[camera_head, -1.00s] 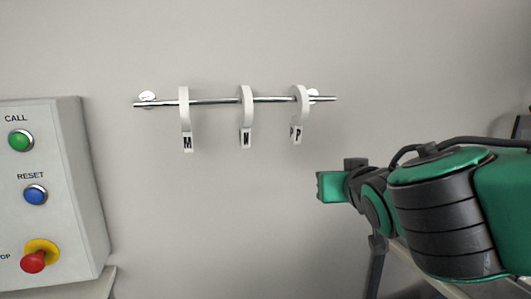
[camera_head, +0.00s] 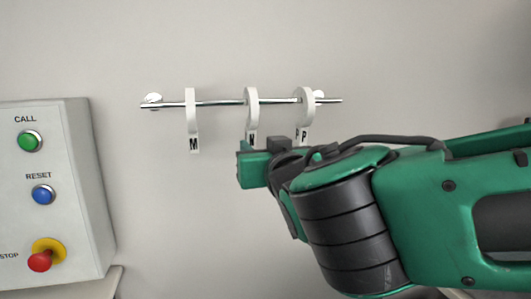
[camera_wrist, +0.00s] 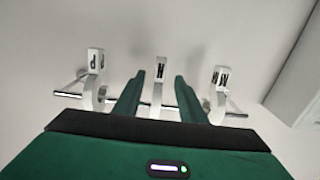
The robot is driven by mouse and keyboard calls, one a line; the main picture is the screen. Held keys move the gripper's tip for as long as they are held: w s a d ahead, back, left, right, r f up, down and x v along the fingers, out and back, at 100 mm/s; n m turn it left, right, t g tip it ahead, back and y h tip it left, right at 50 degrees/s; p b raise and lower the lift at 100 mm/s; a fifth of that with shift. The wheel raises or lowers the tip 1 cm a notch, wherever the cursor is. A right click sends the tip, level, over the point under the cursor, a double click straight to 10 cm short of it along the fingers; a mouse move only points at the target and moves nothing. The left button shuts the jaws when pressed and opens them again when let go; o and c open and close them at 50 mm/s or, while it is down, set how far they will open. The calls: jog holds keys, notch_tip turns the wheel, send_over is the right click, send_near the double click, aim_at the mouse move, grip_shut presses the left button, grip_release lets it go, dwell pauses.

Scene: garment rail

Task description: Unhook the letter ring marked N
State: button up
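The ring marked N (camera_head: 252,104) is a white ring with a lettered tag, hanging on a chrome rail (camera_head: 215,102) between the M ring (camera_head: 191,110) and the P ring (camera_head: 307,105). My gripper (camera_head: 255,165) is just below the N tag in the head view and covers the tag's lower edge; its fingers are not clear there. In the wrist view my gripper (camera_wrist: 159,80) is open, with the N ring (camera_wrist: 157,92) showing between its two dark green fingers. Neither finger visibly touches it.
The P ring (camera_wrist: 98,88) and M ring (camera_wrist: 217,92) stand outside the fingers, one on each side. A control box (camera_head: 60,225) with CALL, RESET and STOP buttons is at the left. The wall between box and gripper is clear.

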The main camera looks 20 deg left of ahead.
aim_at(253, 139)
jog(key=shift+x, duration=4.8)
grip_shut()
jog(key=shift+r, duration=0.2)
jog(key=shift+r, duration=1.4)
